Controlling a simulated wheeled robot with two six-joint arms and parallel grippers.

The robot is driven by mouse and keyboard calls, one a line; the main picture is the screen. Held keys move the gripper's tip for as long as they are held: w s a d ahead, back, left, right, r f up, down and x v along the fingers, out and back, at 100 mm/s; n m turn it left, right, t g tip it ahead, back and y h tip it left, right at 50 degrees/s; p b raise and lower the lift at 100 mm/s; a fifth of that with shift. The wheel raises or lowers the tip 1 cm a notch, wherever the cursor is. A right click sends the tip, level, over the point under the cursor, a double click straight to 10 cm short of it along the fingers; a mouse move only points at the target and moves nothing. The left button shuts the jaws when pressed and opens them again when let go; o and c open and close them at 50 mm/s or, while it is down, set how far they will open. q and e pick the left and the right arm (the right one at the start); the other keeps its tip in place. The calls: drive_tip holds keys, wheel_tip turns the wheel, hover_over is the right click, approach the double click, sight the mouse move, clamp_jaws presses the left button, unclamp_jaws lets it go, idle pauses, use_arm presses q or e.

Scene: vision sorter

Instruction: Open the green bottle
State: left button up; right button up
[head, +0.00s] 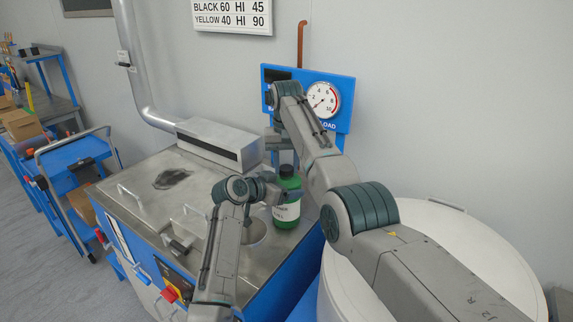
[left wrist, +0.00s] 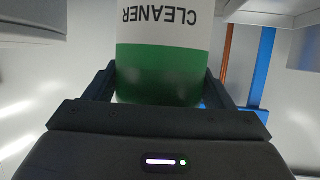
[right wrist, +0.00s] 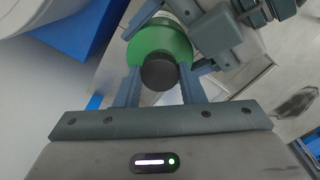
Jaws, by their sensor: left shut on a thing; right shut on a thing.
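The green bottle (head: 287,206) stands upright on the metal bench top, with a white label. In the left wrist view its white label reads CLEANER upside down, and its green body (left wrist: 160,75) sits between the fingers of my left gripper (left wrist: 158,88), which is shut on it. My right gripper (right wrist: 160,84) is over the bottle's top, with its fingers on either side of the black cap (right wrist: 160,72), shut on it. The green shoulder (right wrist: 152,42) shows around the cap.
The metal bench (head: 140,218) has lidded hatches with handles and a dark stain. A slotted metal box (head: 215,143) stands at its back. A blue panel with a round gauge (head: 322,100) is behind the bottle. A white drum (head: 440,215) stands to the right.

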drive_tip(key=n, duration=0.3)
drive_tip(key=shift+w+r+n, duration=0.1)
drive_tip(key=shift+n, duration=0.3)
drive_tip(key=n, duration=0.3)
drive_tip(key=shift+n, duration=0.4)
drive_tip(key=n, duration=0.3)
drive_tip(key=shift+n, duration=0.4)
drive_tip(key=n, duration=0.3)
drive_tip(key=shift+n, duration=0.3)
drive_tip(key=n, duration=0.5)
drive_tip(key=shift+n, duration=0.3)
drive_tip(key=n, duration=0.3)
drive_tip(key=shift+n, duration=0.3)
drive_tip(key=n, duration=0.3)
drive_tip(key=shift+n, duration=0.4)
drive_tip(key=shift+r, duration=0.2)
drive_tip(key=shift+r, duration=0.95)
